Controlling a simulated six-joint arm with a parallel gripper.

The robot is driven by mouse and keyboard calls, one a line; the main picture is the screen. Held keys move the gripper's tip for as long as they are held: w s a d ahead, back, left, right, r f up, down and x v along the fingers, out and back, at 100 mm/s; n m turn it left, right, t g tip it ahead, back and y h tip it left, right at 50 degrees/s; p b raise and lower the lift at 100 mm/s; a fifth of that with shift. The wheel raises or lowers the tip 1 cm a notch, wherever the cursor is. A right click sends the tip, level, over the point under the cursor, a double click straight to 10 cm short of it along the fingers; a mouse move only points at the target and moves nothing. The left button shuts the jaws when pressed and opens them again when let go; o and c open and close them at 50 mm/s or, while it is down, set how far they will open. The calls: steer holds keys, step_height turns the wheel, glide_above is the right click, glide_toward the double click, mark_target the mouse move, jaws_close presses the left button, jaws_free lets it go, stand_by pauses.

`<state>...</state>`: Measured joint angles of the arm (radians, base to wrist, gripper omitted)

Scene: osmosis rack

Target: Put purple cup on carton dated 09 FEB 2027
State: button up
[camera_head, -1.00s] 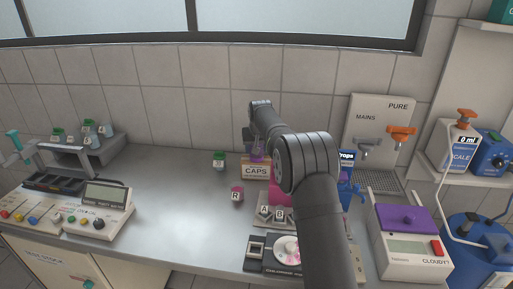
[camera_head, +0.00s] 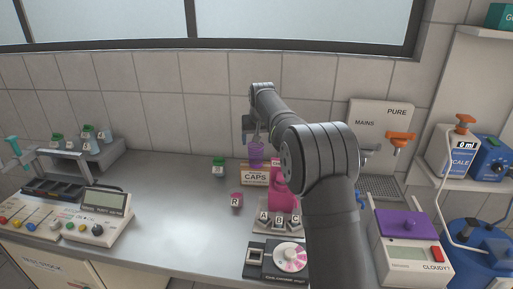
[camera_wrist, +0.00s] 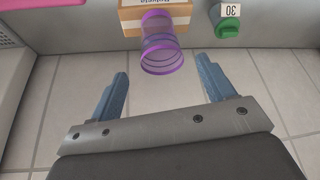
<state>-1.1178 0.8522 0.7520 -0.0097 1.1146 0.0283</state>
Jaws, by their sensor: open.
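The purple cup (camera_head: 256,155) is see-through and stands upright on top of a tan carton (camera_head: 255,179) marked CAPS, near the back wall. No date is readable on the carton. In the wrist view the ringed cup (camera_wrist: 161,45) shows against the carton (camera_wrist: 183,18), whose label is cut off at the top edge. My gripper (camera_head: 252,128) is above the cup. In the wrist view its two blue fingers (camera_wrist: 163,68) are spread wide, with the cup's rim just beyond them and clear of both.
A green-capped bottle (camera_head: 218,167) stands left of the carton, also in the wrist view (camera_wrist: 229,20). The bench at left centre is clear.

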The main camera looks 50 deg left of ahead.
mark_target(256, 144)
steer(key=shift+v, duration=1.3)
steer(key=x, duration=1.2)
steer(key=shift+a+r, duration=0.15)
steer(key=shift+r, duration=1.6)
